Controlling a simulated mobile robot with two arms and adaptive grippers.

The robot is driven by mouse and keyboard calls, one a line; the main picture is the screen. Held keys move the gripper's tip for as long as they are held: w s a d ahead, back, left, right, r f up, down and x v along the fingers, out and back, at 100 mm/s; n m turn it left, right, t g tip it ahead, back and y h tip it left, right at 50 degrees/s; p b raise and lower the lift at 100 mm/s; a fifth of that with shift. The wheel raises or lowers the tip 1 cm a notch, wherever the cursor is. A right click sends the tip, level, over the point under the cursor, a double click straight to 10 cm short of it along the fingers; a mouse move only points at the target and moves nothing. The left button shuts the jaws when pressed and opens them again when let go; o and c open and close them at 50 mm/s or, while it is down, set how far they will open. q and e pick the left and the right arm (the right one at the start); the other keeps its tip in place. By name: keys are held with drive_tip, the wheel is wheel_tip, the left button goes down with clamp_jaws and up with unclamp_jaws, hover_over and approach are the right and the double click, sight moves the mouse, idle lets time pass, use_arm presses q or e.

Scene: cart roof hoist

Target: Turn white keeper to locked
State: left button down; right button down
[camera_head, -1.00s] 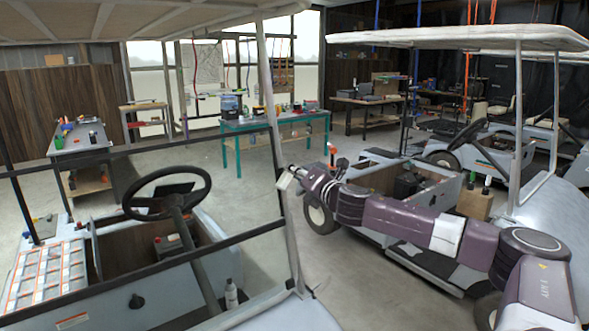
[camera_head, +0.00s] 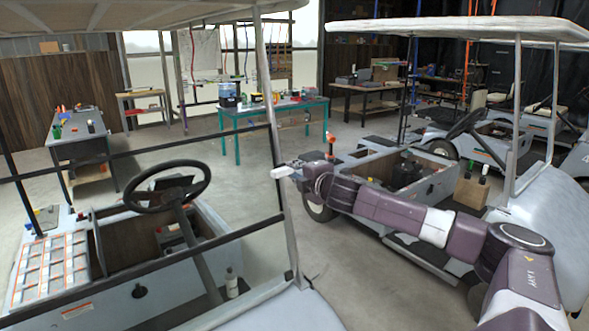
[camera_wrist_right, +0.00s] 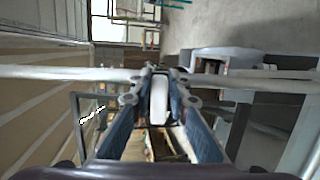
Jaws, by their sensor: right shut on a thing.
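My right gripper (camera_head: 284,172) is beside the near cart's pale front roof post (camera_head: 278,150) in the head view. Something white shows at its tip, too small there to make out. In the right wrist view, the fingers of my right gripper (camera_wrist_right: 160,92) are shut on a white, rounded, elongated piece, the white keeper (camera_wrist_right: 159,98). The keeper lies between the two fingertips, close to the pale post (camera_wrist_right: 70,73) that crosses the picture. The post partly passes behind the fingertips. Whether the keeper is locked cannot be told. My left gripper is not in view.
The near cart's steering wheel (camera_head: 167,187) and dark crossbar (camera_head: 215,142) are left of the post. A second cart (camera_head: 390,172) stands behind my right arm. A green workbench (camera_head: 273,110) is at the back. Open floor lies between.

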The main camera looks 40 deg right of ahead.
drive_tip(key=shift+f, duration=0.1)
idle(0.4)
drive_tip(key=c, duration=1.8)
unclamp_jaws()
drive_tip(key=shift+c, duration=0.2)
drive_tip(key=shift+s, duration=0.15)
drive_tip(key=v, duration=1.1)
drive_tip(key=shift+s+a, duration=0.15)
drive_tip(key=shift+s, duration=0.2)
